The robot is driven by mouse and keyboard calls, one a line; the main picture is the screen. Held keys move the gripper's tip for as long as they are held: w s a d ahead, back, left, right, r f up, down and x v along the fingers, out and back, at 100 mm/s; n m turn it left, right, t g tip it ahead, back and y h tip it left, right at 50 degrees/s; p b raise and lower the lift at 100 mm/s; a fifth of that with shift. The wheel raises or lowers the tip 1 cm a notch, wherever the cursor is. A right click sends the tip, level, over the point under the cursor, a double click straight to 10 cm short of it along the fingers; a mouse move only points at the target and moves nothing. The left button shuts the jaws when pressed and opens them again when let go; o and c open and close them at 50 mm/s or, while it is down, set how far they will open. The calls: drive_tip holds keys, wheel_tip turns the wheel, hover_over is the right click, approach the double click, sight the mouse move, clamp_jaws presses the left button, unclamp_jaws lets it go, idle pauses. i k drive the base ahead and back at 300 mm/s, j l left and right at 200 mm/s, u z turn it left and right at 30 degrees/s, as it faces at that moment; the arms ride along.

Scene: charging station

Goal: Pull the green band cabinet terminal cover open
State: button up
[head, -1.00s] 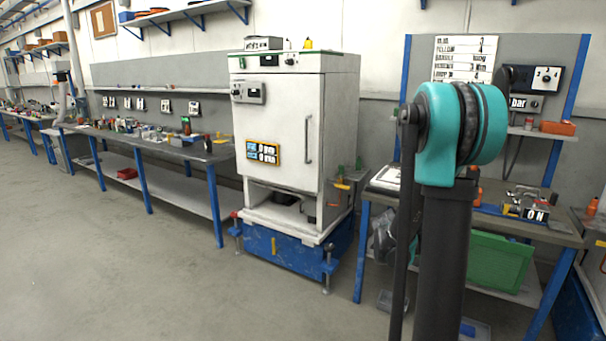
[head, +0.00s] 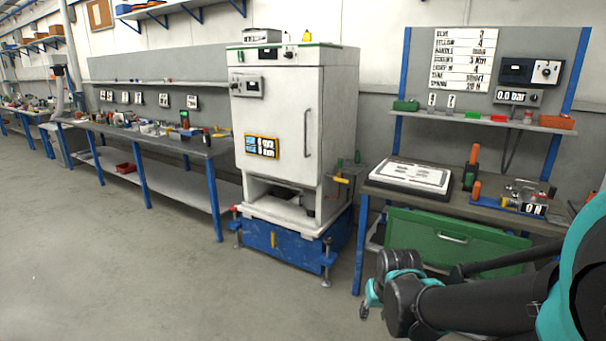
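The white cabinet (head: 276,125) with a green band (head: 285,45) along its top edge stands on a blue base left of the right-hand bench. Its tall door with a vertical handle (head: 306,133) looks shut. A small grey box (head: 247,87) sits on its upper left front, and a yellow-framed display (head: 262,146) sits lower down. I cannot tell which part is the terminal cover. My gripper (head: 367,303) is at the lower middle right, low in front of the right bench and apart from the cabinet. Its fingers are too small to read.
The right bench (head: 455,207) carries a white panel and tools. A green front with a handle (head: 452,238) is below its top. Green and orange valve parts (head: 345,172) stick out at the cabinet's right side. The floor (head: 120,270) in front and left is clear.

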sight(306, 199)
drive_tip(key=i+j, duration=0.3)
drive_tip(key=j, duration=0.15)
drive_tip(key=i+j, duration=0.25)
drive_tip(key=j, duration=0.2)
drive_tip(key=i+j, duration=0.3)
drive_tip(key=j, duration=0.15)
drive_tip(key=i+j, duration=0.25)
drive_tip(key=j, duration=0.25)
drive_tip(key=i+j, duration=0.3)
drive_tip(key=j, duration=0.15)
drive_tip(key=i+j+u, duration=0.1)
drive_tip(key=i+j, duration=0.15)
drive_tip(key=j, duration=0.2)
